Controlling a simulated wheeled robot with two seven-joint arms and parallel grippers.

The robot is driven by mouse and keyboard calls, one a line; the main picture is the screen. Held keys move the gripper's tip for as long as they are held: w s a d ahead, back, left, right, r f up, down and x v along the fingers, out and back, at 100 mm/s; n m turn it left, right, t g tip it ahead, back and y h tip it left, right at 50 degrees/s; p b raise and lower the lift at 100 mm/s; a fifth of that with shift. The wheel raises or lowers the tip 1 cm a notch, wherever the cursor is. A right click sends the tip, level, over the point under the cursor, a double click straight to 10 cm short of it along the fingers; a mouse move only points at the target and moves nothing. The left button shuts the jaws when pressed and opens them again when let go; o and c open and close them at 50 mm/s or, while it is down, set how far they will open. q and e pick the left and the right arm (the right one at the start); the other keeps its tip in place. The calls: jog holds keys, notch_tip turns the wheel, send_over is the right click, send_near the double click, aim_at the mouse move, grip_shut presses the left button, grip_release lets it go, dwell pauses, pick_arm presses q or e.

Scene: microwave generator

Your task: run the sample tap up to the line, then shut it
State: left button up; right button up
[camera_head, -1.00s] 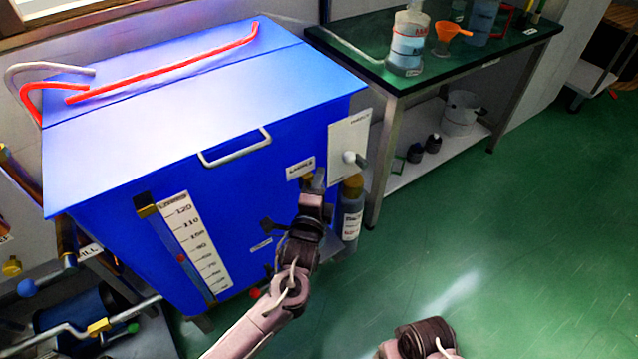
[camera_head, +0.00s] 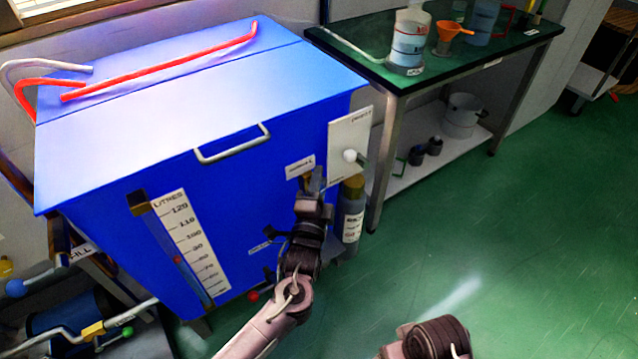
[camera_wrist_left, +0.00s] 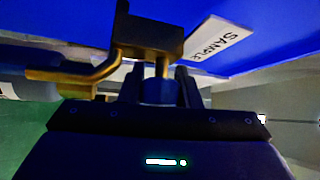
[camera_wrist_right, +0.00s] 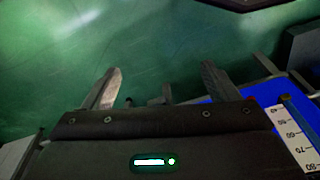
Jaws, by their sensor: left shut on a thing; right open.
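My left gripper (camera_head: 315,180) is at the front right edge of the blue tank, just under the SAMPLE label (camera_head: 300,168). In the left wrist view its fingers (camera_wrist_left: 160,92) are shut on the blue handle of the brass sample tap (camera_wrist_left: 150,38). The tap's bent spout (camera_wrist_left: 70,75) points left in that view. A grey bottle (camera_head: 352,225) with a white label stands close to the right of the gripper; its fill level and line cannot be read. My right gripper (camera_wrist_right: 160,85) is open and empty; only its arm shows in the head view.
The blue tank (camera_head: 130,175) carries a LITRES scale (camera_head: 188,240) and a white panel with a knob (camera_head: 349,140). A green-topped bench (camera_head: 460,55) with bottles and an orange funnel (camera_head: 452,31) stands behind right. Green floor lies open at the right.

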pick_arm(q)
jog(key=o, duration=1)
jog(key=shift+s, duration=0.1)
jog(key=p+v, duration=0.1)
jog(key=v, duration=0.6)
jog(key=shift+s+f, duration=0.1)
jog(key=shift+s, duration=0.25)
